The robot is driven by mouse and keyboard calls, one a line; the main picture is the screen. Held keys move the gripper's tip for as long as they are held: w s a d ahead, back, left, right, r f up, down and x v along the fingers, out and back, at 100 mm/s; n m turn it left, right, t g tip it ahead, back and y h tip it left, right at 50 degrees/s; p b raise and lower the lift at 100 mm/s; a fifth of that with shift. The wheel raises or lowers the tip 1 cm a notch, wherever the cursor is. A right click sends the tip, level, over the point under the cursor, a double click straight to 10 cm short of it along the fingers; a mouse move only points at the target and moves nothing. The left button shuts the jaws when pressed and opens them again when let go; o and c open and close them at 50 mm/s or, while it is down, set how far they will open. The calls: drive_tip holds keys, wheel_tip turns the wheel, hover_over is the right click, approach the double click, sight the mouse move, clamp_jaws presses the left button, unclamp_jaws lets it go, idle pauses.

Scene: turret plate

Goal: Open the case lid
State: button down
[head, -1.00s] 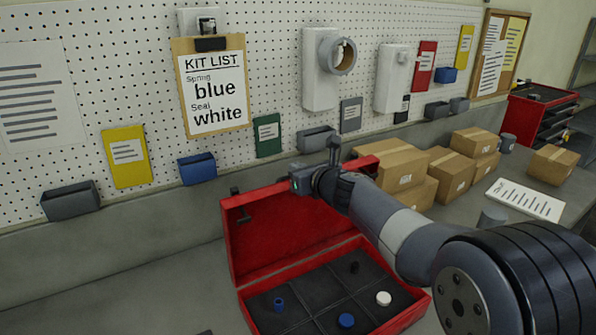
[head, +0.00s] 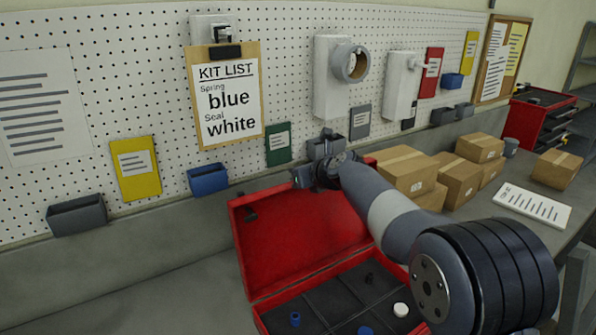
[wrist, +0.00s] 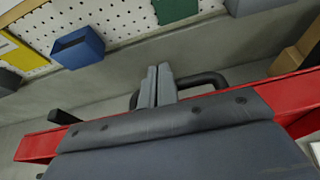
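The red case (head: 258,311) stands on the bench with its lid (head: 290,240) raised at its back side, showing the red inside. My gripper (head: 308,178) is at the lid's top edge. In the wrist view the lid's red edge (wrist: 290,92) crosses under my gripper (wrist: 156,86), and a dark handle (wrist: 205,80) sticks out from it. My two grey fingers are together at the handle, between its ends. Whether they touch it I cannot tell.
The case's dark compartments hold blue parts (head: 295,319), a white part (head: 401,309) and a black part (head: 369,278). Cardboard boxes (head: 408,170) stand right of the lid. A pegboard (head: 290,70) with bins rises behind. The bench left of the case is clear.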

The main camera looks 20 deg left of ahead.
drive_tip(key=shift+a+f, duration=0.25)
drive_tip(key=shift+f, duration=0.65)
drive_tip(key=shift+w+a, duration=0.1)
drive_tip(key=r+b+v, duration=0.1)
drive_tip(key=b+v, duration=0.1)
drive_tip(key=v, duration=0.9)
drive_tip(key=shift+w+r+b, duration=0.2)
drive_tip(key=shift+r+b, duration=0.1)
drive_tip(key=shift+a, duration=0.1)
drive_tip(key=shift+f+p+x, duration=0.2)
drive_tip(key=shift+p+x, duration=0.55)
drive_tip(key=shift+x, duration=2.45)
drive_tip(key=shift+r, duration=0.1)
